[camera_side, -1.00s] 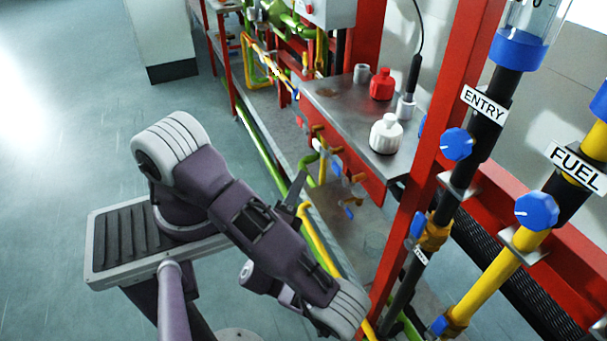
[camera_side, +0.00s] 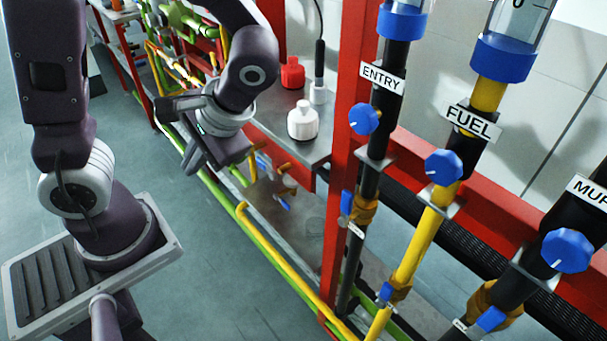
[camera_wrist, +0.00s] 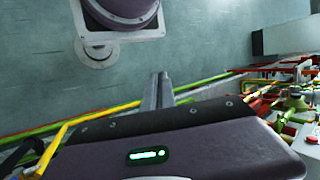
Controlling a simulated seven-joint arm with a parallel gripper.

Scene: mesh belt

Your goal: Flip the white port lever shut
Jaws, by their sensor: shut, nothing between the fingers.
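I cannot make out a white port lever in either view; it may be hidden behind my arm or too small to tell. My gripper (camera_side: 188,160) is at left of centre in the side view, in front of the pipe rack, its fingers angled downward. The wrist view shows its narrow grey fingers (camera_wrist: 160,82) together, with nothing between them, over floor and pipes. Small blue-handled valves show on the rack, one below the metal shelf (camera_side: 284,203) and one on the ENTRY pipe (camera_side: 347,203). My gripper appears apart from these two.
A metal shelf (camera_side: 318,148) holds a white bottle (camera_side: 303,122) and a red bottle (camera_side: 292,73). A red post (camera_side: 340,170) and the black ENTRY and yellow FUEL pipes (camera_side: 418,240) stand at right. Low green and yellow pipes (camera_side: 270,268) run along the open floor.

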